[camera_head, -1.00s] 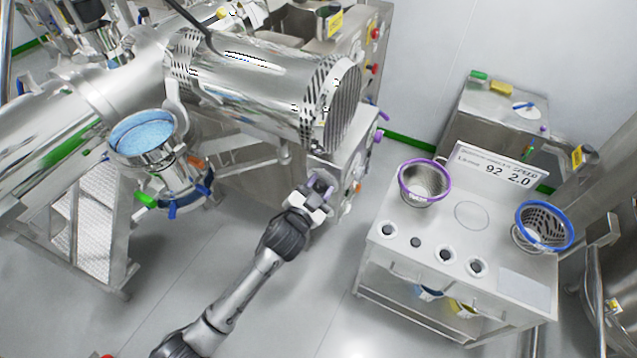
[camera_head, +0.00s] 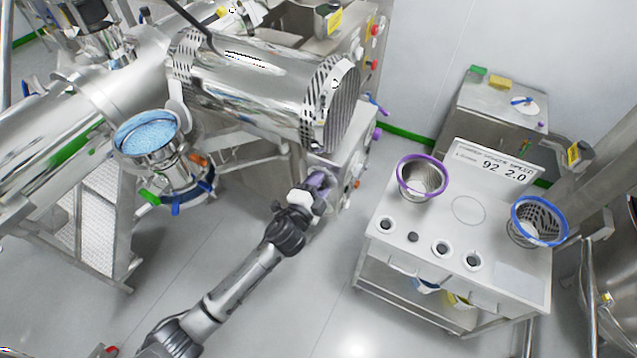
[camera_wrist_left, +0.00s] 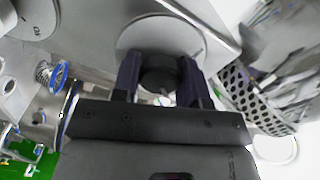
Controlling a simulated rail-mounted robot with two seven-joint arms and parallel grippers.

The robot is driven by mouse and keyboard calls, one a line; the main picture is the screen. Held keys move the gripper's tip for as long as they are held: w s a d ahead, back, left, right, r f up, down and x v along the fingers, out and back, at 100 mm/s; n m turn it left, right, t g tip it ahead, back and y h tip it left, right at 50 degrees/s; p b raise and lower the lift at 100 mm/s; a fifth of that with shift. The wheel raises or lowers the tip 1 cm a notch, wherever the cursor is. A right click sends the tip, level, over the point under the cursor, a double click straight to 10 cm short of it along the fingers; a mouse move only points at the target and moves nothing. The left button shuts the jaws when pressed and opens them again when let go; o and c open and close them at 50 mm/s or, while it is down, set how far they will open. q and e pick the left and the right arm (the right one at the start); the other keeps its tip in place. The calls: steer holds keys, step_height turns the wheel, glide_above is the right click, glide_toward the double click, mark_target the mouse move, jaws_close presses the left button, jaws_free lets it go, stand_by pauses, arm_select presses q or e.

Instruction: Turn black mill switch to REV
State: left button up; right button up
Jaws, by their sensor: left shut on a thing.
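The black mill switch (camera_wrist_left: 160,76) shows in the left wrist view as a dark round knob in front of a pale round plate (camera_wrist_left: 165,36) on the metal panel. My left gripper (camera_wrist_left: 160,82) has its two dark fingers on either side of the knob, shut on it. In the head view, my left gripper (camera_head: 318,182) is at the front of the mill's metal cabinet (camera_head: 345,160), and it hides the switch there. The REV mark and the way the switch points cannot be made out. My right gripper is in neither view.
The mill's slotted metal drum (camera_head: 260,80) lies above the gripper. A steel cart (camera_head: 455,265) with a purple-rimmed basket (camera_head: 423,178) and a blue-rimmed basket (camera_head: 538,222) stands to the right. A container of blue material (camera_head: 150,135) is at the left. Floor between is clear.

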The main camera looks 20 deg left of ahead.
arm_select(q)
steer(key=shift+m, duration=0.3)
steer(key=o, duration=0.9)
steer(key=shift+o, duration=0.2)
steer(key=s+a+b, duration=0.1)
steer(key=s+b, duration=0.1)
steer(key=s, duration=1.1)
steer(key=shift+s+a, duration=0.3)
steer(key=shift+s, duration=0.1)
